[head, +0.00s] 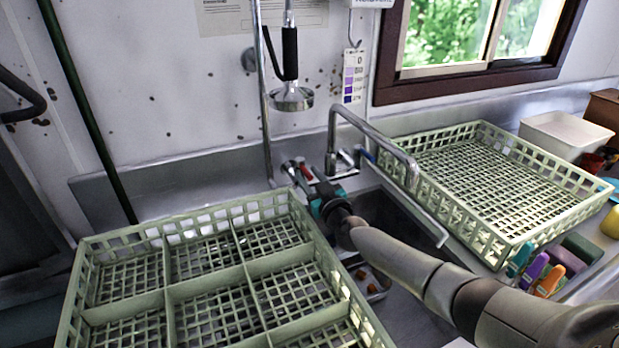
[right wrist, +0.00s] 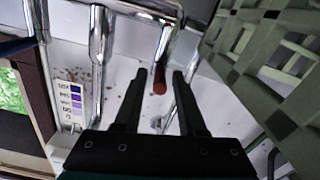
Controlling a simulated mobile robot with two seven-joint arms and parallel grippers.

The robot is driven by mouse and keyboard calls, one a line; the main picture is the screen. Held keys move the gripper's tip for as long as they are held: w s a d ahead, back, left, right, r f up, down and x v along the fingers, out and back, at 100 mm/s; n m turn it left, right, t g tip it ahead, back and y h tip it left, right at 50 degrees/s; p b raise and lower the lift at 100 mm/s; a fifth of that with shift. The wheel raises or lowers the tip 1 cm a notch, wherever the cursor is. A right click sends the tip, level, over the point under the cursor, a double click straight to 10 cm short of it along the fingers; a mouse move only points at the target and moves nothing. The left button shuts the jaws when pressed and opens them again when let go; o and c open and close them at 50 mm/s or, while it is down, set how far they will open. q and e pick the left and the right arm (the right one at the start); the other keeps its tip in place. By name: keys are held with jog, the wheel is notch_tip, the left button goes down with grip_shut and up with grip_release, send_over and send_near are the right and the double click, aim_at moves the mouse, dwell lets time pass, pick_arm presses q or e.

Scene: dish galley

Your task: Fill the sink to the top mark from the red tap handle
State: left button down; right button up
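The red tap handle (head: 306,171) shows beside my right gripper at the chrome tap fittings behind the sink. In the right wrist view the red end of the handle (right wrist: 160,80) lies between the two black fingertips. My right gripper (head: 309,181) is open there; I cannot tell whether a finger touches the handle. The chrome spout (head: 372,133) arches forward over the sink (head: 378,208). The sink is mostly hidden by my right arm and the racks, and I cannot make out its water level or top mark. My left gripper is not in view.
A divided green rack (head: 168,298) stands at front left, and an open green rack (head: 478,222) stands right of the sink. A spray head (head: 291,97) hangs above the taps. A white tub (head: 562,134) and coloured bottles (head: 535,268) are at right.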

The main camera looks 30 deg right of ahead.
grip_shut()
dwell(1.2)
